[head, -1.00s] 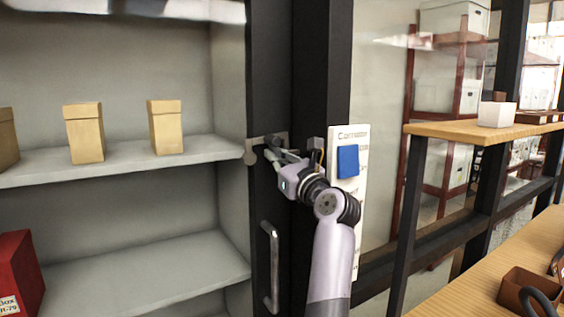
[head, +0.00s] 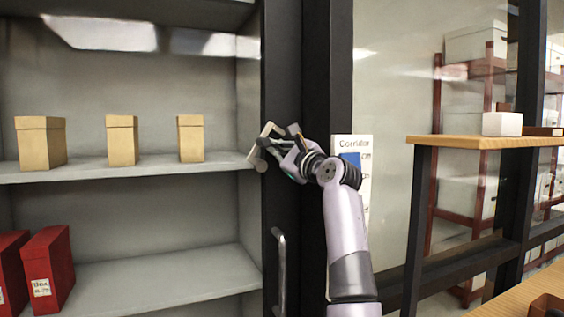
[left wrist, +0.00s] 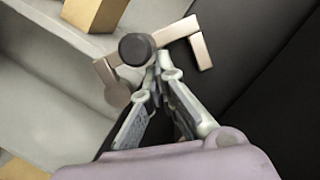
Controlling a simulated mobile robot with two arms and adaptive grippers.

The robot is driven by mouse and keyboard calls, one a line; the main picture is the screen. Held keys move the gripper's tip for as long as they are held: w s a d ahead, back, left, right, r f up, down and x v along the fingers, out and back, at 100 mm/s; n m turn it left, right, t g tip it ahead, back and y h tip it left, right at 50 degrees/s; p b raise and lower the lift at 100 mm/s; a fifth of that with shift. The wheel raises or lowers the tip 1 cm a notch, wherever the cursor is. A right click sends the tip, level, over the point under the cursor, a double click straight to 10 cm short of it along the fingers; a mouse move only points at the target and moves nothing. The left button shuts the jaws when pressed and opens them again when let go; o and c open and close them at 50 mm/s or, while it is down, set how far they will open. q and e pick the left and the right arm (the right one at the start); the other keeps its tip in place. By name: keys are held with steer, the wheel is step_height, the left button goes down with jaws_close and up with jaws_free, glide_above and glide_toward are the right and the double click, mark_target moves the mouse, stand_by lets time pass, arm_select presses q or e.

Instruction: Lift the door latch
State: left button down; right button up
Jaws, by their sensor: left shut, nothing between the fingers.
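The door latch (head: 259,157) is a pale metal bar with a round end, on the dark door frame (head: 283,200) beside the shelves. It sits tilted in the head view. In the left wrist view the latch (left wrist: 180,34) shows as an angled metal bar, with a dark round knob (left wrist: 135,49) in front of it and a round end at lower left. My left gripper (head: 271,144) is shut and empty, its fingertips right at the latch. In the left wrist view the fingertips (left wrist: 164,68) come together just below the bar; I cannot tell whether they touch it. My right gripper is not in view.
A vertical door handle (head: 279,265) is below the latch. Tan boxes (head: 121,140) and red boxes (head: 49,265) stand on the shelves at left. A corridor switch panel (head: 365,178) is behind my forearm. A wooden ledge (head: 475,141) with a white box is at right.

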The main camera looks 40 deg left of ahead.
arm_select(q)
steer(key=n, duration=0.1)
steer(key=s+n, duration=0.1)
steer(key=s+n+b, duration=0.1)
steer(key=n, duration=0.1)
steer(key=shift+a+r+g+h, duration=0.3)
steer(key=shift+a+r+g, duration=0.1)
stand_by(0.5)
steer(key=shift+d, duration=0.25)
steer(key=v, duration=1.1)
steer(key=shift+d, duration=0.25)
steer(key=shift+s, duration=0.1)
